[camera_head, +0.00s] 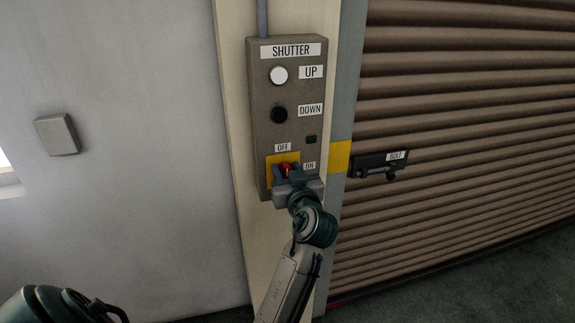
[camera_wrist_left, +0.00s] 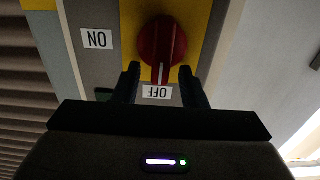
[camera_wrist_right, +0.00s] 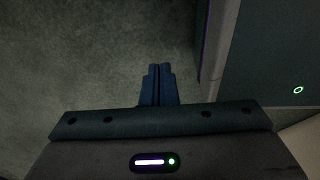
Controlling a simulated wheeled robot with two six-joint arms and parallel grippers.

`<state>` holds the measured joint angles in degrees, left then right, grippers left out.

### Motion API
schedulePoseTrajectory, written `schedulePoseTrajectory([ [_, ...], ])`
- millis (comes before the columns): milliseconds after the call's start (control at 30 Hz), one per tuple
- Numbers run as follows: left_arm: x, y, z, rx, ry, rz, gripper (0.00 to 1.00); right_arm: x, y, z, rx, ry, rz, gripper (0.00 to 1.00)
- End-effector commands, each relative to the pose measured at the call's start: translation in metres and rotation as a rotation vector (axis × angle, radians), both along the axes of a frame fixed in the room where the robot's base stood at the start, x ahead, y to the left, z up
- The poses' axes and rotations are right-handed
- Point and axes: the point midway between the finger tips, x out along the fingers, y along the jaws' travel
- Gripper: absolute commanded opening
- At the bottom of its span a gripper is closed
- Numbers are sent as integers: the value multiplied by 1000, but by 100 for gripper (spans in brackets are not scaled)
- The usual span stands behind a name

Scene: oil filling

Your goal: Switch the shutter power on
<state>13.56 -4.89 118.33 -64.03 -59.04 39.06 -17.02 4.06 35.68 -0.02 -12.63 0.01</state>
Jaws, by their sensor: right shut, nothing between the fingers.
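The grey shutter control box (camera_head: 262,130) is on the pillar, with its power switch at the bottom. The red rotary knob (camera_wrist_left: 162,45) on a yellow plate (camera_head: 273,162) has its white mark pointing at the OFF label (camera_wrist_left: 157,92). The ON label (camera_wrist_left: 97,39) is to one side. My left gripper (camera_wrist_left: 161,72) is open, its fingertips on either side of the knob's OFF end. Whether they touch it I cannot tell. In the head view the gripper partly covers the knob (camera_head: 286,168). My right gripper (camera_wrist_right: 158,68) is shut and empty, over the floor.
A white UP button (camera_head: 279,75) and black DOWN button (camera_head: 279,115) sit above the switch, with a small dark green indicator (camera_head: 311,139). A bolt (camera_head: 380,168) is on the brown roller shutter (camera_head: 460,130) to the right. A grey wall plate (camera_head: 58,134) is at left.

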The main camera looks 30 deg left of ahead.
Motion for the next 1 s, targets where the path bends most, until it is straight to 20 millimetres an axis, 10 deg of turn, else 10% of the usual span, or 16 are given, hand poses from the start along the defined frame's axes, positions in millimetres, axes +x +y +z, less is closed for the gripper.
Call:
schedulePoseTrajectory([
  [133,0,0,0,0,0,0,38,-5,-8,0,-9,6,3,0],
  [333,0,0,0,0,0,0,1,-6,-15,0,-16,9,5,0],
  [1000,4,-4,0,141,166,-1,0,-4,-1,5,-1,6,-1,0],
])
